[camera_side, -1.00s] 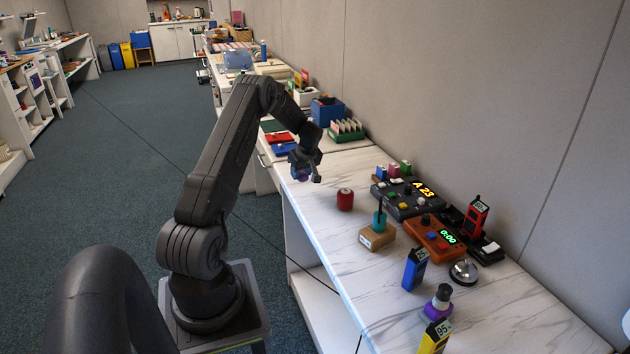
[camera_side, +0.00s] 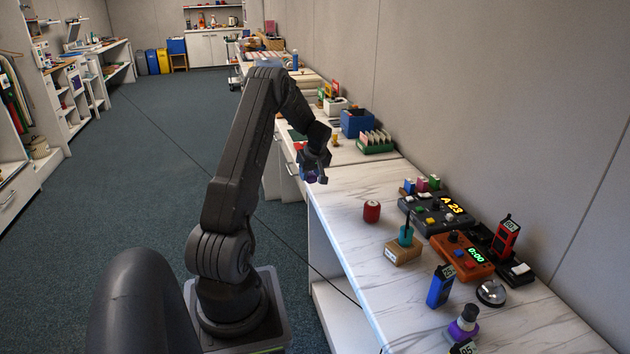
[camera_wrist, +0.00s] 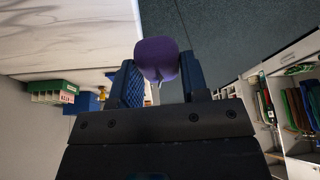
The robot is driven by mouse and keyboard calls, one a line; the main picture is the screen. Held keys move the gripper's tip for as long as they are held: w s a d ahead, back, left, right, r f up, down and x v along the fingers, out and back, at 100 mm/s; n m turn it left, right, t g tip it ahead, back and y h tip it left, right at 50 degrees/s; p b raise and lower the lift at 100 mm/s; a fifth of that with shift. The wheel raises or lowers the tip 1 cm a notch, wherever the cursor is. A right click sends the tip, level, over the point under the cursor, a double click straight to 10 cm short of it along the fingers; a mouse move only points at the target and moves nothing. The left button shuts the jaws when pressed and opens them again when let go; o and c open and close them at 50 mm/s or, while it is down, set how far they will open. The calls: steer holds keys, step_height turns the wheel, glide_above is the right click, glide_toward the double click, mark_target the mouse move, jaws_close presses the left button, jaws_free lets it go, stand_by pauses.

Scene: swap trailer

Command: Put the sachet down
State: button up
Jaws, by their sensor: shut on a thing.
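A purple sachet (camera_wrist: 157,58) is held between the two blue pads of my gripper (camera_wrist: 159,76) in the wrist view. Its rounded top sticks out past the fingertips. In the side view my gripper (camera_side: 315,174) hangs in the air by the left edge of the white marble-patterned worktop (camera_side: 345,235), with a small bit of the purple sachet (camera_side: 311,178) showing at the jaws. The wrist view shows worktop to its left and dark carpet to its right.
A green card rack (camera_side: 376,142) stands behind.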

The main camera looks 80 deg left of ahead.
mark_target(312, 174)
stand_by(0.3)
steer(key=r, duration=0.5)
steer(key=shift+w+d+r, duration=0.15)
steer(key=shift+w+r, duration=0.1)
steer(key=shift+r, duration=0.05)
steer(key=w+d+m+t+h, duration=0.15)
steer(key=w+d+m, duration=0.35)
steer(key=w+d, duration=0.75)
steer(key=w+d+m+t, duration=0.2)
steer(key=w+d+m, duration=0.3)
steer(key=w+d, duration=0.8)
steer(key=s+d+m+t+h, duration=0.3)
steer(key=d+m, duration=0.7)
steer(key=d, duration=2.6)
steer(key=shift+g, duration=0.65)
steer(key=d+f, duration=1.2)
steer(key=shift+f, duration=2.2)
